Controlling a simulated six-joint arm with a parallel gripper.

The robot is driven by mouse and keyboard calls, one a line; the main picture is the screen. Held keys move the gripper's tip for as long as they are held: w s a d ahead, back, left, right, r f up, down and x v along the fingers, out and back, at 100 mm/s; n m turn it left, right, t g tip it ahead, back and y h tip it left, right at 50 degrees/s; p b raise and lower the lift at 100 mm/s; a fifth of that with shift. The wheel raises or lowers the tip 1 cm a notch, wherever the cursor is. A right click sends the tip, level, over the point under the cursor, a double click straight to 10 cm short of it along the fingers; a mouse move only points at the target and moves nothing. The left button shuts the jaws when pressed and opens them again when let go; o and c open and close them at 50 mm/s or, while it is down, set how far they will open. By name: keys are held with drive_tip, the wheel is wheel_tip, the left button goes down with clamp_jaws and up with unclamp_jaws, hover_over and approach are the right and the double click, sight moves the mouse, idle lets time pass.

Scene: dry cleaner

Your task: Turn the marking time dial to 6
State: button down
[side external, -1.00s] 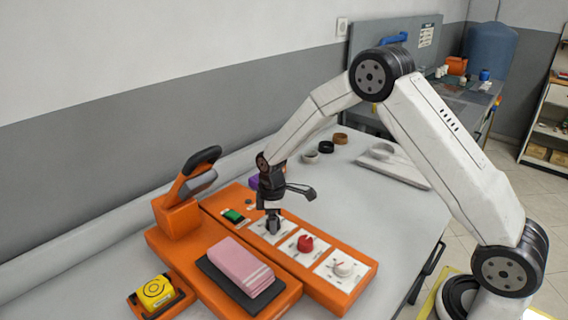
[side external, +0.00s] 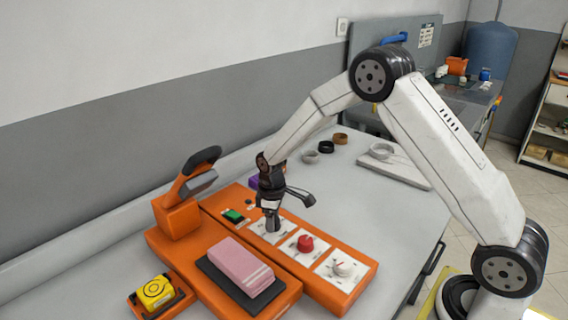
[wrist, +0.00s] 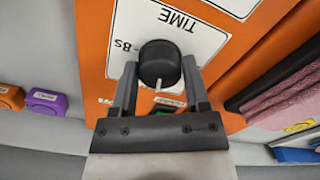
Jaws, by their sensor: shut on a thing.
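The marking time dial (wrist: 158,62) is a round black knob with a white pointer line, on a white plate (wrist: 208,45) marked "TIME" and "8s". My gripper (side external: 272,227) points down at the orange panel, and in the wrist view its two fingers (wrist: 159,70) are closed on either side of the dial. In the wrist view the pointer line aims toward the gripper's base. Most of the dial's scale is hidden by the fingers, so I cannot read the setting. In the side view the gripper covers the dial.
A red knob (side external: 305,243) and a white knob (side external: 343,269) sit beside it on the orange panel (side external: 325,292). A green switch (side external: 233,215) is on the other side. Folded pink cloth (side external: 240,267), a lever press (side external: 190,180) and a yellow device (side external: 155,292) stand nearby.

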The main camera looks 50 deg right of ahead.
drive_tip(key=m, duration=0.8)
drive_tip(key=shift+m, duration=0.3)
idle(0.3)
drive_tip(key=shift+c, duration=0.4)
unclamp_jaws()
drive_tip(key=shift+r, duration=0.1)
drive_tip(key=shift+r, duration=3.85)
